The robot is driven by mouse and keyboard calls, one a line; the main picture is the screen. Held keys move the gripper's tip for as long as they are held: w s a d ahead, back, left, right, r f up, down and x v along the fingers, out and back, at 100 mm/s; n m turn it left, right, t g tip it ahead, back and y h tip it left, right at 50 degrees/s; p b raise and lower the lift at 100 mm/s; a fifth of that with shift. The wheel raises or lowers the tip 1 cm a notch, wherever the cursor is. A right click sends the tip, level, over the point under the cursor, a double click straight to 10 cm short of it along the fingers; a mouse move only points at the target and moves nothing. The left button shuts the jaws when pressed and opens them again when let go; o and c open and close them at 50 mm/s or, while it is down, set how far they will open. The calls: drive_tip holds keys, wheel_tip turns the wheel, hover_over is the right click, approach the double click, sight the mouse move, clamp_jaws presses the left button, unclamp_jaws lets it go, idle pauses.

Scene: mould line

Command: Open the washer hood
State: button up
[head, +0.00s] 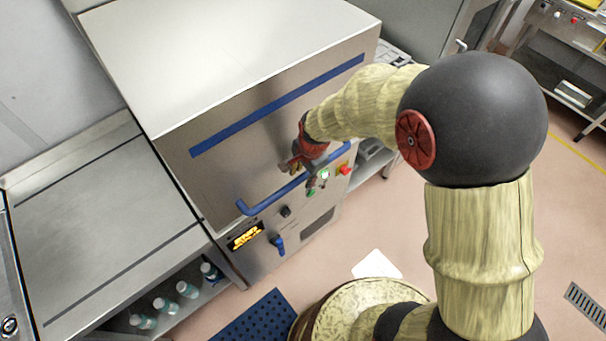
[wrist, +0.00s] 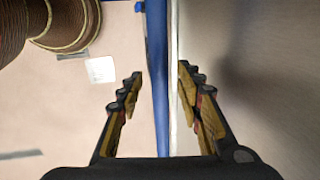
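The washer hood (head: 240,120) is a large steel box with a pale top and a blue stripe across its front; it looks lowered. Its blue bar handle (head: 270,199) runs along the lower front. My gripper (head: 288,168) is at the hood front near the middle of the handle, and my arm hides part of the bar. In the wrist view my gripper (wrist: 160,78) is open, with the blue handle (wrist: 157,100) running between its fingers, a gap showing on the left. Whether the right finger touches anything is unclear.
Below the handle is a control panel with a lit display (head: 245,236), knobs and a red button (head: 345,170). A steel counter (head: 100,220) with bottles (head: 188,289) beneath stands left. A blue mat (head: 255,318) lies in front.

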drive_tip(key=shift+c, duration=0.7)
drive_tip(key=c, duration=0.8)
clamp_jaws()
